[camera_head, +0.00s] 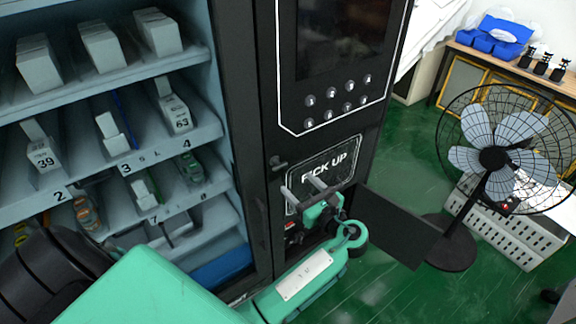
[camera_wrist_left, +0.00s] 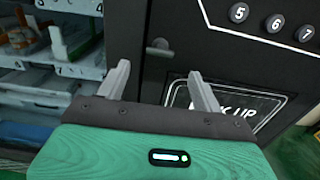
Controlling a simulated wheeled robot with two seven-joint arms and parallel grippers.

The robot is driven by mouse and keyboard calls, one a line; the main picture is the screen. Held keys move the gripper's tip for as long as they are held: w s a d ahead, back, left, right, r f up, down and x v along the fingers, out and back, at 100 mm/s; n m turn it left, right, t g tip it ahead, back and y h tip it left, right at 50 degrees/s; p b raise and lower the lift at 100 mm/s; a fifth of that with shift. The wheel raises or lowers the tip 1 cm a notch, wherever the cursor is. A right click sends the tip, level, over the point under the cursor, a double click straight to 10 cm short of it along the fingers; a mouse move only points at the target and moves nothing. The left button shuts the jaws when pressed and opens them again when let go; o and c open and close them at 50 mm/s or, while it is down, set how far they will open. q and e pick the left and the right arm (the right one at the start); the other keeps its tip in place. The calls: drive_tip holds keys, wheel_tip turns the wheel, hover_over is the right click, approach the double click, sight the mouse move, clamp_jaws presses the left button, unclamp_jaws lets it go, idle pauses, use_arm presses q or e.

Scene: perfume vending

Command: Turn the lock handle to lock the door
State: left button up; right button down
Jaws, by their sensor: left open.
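The lock handle (camera_head: 277,163) is a small dark grey lever on the vending machine's black front, just left of the PICK UP label. In the left wrist view the handle (camera_wrist_left: 158,48) shows ahead, between the lines of the two fingers. My left gripper (camera_head: 301,190) is open and empty, just below and right of the handle in the head view. Its two grey fingers point toward the machine front, and they also show in the left wrist view (camera_wrist_left: 159,74). I see no clear contact with the handle. My right gripper is not in view.
Shelves (camera_head: 105,180) with small boxes fill the machine's left side. A keypad (camera_head: 338,96) sits above the PICK UP label (camera_head: 325,172). A black panel (camera_head: 398,226) sticks out to the right of my left gripper. A standing fan (camera_head: 492,160) is farther right on the green floor.

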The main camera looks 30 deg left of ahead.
sight(281, 167)
use_arm(q)
drive_tip(key=p+x, duration=0.1)
drive_tip(key=x, duration=0.5)
drive_tip(key=shift+w+a+r+p, duration=0.1)
drive_tip(key=shift+w+a+p, duration=0.1)
drive_tip(key=shift+p, duration=0.15)
drive_tip(key=shift+w+a, duration=0.2)
drive_tip(key=shift+a, duration=0.45)
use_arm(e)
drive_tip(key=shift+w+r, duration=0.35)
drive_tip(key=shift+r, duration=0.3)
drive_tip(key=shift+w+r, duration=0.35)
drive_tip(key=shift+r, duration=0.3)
use_arm(q)
drive_tip(key=shift+c, duration=0.5)
drive_tip(key=c, duration=0.9)
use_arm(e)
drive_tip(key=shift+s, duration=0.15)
